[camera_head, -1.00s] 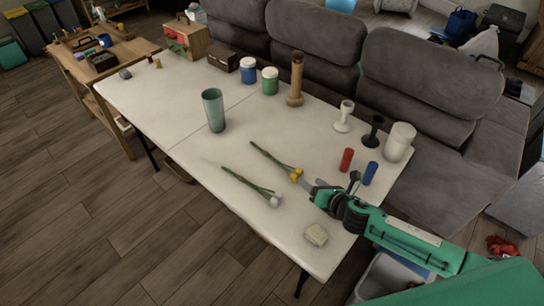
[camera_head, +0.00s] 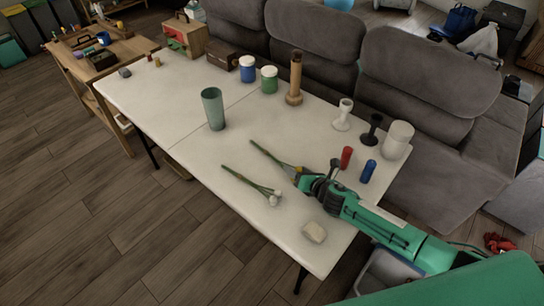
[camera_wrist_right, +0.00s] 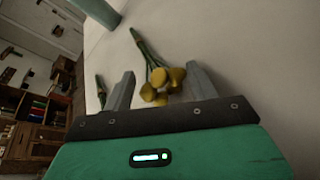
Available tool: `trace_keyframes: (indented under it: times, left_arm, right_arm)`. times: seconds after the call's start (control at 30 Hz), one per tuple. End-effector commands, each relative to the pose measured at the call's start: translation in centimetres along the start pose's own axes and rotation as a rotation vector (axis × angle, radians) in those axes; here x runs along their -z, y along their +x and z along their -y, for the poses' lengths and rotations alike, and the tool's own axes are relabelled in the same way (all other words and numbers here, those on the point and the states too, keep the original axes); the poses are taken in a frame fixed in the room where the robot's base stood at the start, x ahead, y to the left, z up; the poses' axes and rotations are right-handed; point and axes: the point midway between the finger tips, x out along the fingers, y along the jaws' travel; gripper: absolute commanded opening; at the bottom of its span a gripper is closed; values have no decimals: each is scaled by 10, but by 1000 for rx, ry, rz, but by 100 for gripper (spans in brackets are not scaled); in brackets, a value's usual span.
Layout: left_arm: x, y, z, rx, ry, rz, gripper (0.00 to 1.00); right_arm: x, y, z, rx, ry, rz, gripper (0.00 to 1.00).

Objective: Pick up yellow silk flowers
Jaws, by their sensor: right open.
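The yellow silk flowers (camera_head: 270,157) lie on the white table, green stems pointing to the back left. In the head view their blooms are mostly hidden by my right gripper (camera_head: 296,171). In the right wrist view the yellow blooms (camera_wrist_right: 160,85) sit between the two fingers of the open right gripper (camera_wrist_right: 160,95), closer to the right finger. The fingers are apart and hold nothing. My left gripper is not in view.
White flowers (camera_head: 255,185) lie just in front on the white table (camera_head: 190,160). A green vase (camera_head: 213,108) stands behind. Red (camera_head: 346,157) and blue (camera_head: 368,171) cylinders stand right of the gripper. A pale block (camera_head: 314,232) lies near the front edge.

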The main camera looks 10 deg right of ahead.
Motion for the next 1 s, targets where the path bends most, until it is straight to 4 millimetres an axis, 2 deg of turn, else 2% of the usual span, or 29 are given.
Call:
trace_keyframes:
  times: [0.07, 0.23, 0.57, 0.73, 0.87, 1.0]
  left_arm:
    - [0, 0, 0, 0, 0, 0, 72]
    - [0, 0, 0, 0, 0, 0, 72]
    - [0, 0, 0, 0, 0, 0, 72]
    - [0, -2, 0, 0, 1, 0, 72]
    - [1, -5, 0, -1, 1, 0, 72]
    - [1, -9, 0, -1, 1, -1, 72]
  right_arm:
    - [0, 0, 0, 0, 0, 0, 59]
    - [0, 0, 0, 0, 0, 0, 26]
    - [0, -1, 0, 1, 0, 0, 25]
    - [-8, -3, -4, 1, -3, 1, 25]
    - [-24, -9, -12, -1, -4, 3, 26]
    - [-54, -22, -29, -2, -6, 4, 26]
